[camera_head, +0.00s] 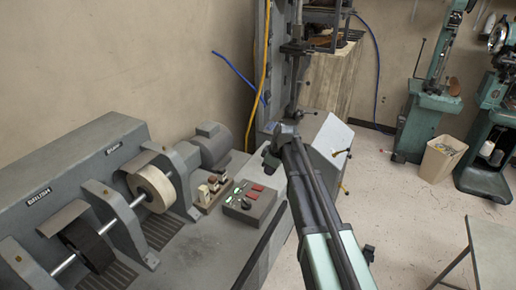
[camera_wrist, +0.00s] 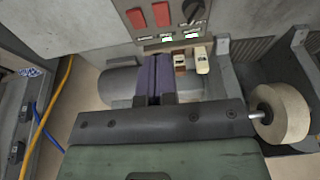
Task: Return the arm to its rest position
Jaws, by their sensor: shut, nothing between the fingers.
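My gripper (camera_wrist: 154,62) shows in the wrist view as two dark purple fingers pressed together, shut with nothing between them. In the head view my mint-green and grey arm reaches up from the bottom, and my gripper (camera_head: 270,158) is at its far end, small and partly hidden by the wrist. It is held in the air over the right end of the grey machine bench, near the control box (camera_head: 262,207) with red and green switches. The fingers touch nothing that I can see.
The finishing machine's pale wheel (camera_head: 151,189), dark brush (camera_head: 86,246) and grey motor (camera_head: 213,146) are left of my arm. A grey upright frame (camera_head: 274,75) with a yellow cable (camera_head: 259,80) stands behind. Open floor (camera_head: 400,195) lies to the right, before a bin (camera_head: 442,160) and green machines.

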